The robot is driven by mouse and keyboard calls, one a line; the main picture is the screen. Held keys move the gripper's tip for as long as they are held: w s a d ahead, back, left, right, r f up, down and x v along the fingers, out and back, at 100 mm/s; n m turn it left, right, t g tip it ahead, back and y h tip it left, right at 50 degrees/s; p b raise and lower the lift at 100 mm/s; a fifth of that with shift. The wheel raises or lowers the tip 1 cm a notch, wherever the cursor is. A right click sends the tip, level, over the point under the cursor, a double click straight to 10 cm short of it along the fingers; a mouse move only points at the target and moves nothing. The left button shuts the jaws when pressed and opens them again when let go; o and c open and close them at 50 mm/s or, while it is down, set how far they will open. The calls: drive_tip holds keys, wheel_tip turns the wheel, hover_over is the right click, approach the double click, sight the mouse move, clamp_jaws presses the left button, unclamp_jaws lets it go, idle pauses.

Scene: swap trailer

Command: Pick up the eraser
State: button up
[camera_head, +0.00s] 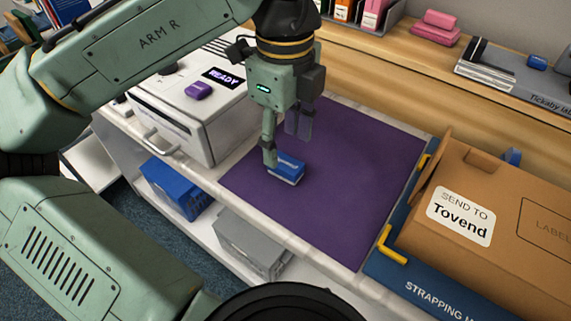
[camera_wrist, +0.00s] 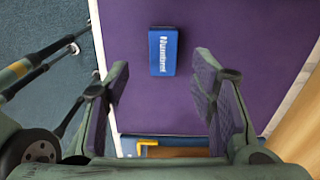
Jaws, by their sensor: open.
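The eraser (camera_head: 287,172) looks like a small blue block lying on the purple mat (camera_head: 350,165). In the wrist view the eraser (camera_wrist: 163,52) shows white lettering and lies beyond the fingertips, between their lines. My gripper (camera_head: 285,148) points down over the mat, with its fingers spread apart and nothing between them. In the head view the left finger overlaps the near left end of the eraser; I cannot tell whether they touch. In the wrist view my gripper (camera_wrist: 160,78) has a finger on each side with the mat visible between.
A white machine (camera_head: 190,110) with a READY display and a purple item (camera_head: 199,90) on top stands left. A cardboard box (camera_head: 480,205) sits right on the blue strapping station (camera_head: 420,290). A wooden ledge (camera_head: 400,65) runs behind. Mat right of the eraser is clear.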

sight(286, 162)
wheel_tip(286, 162, down, 5)
drive_tip(key=shift+w+f, duration=0.15)
drive_tip(key=c, duration=1.1)
drive_tip(key=shift+c, duration=0.2)
drive_tip(key=shift+d+r, duration=0.1)
drive_tip(key=shift+r, duration=0.55)
wheel_tip(286, 162, up, 2)
drive_tip(key=shift+r, duration=0.1)
drive_tip(key=s+a+r, duration=0.1)
drive_tip(key=s+a, duration=0.9)
drive_tip(key=a, duration=0.2)
drive_tip(key=shift+s+a+r+b, duration=0.15)
drive_tip(key=shift+a+r+b, duration=0.05)
drive_tip(key=shift+r+b, duration=0.15)
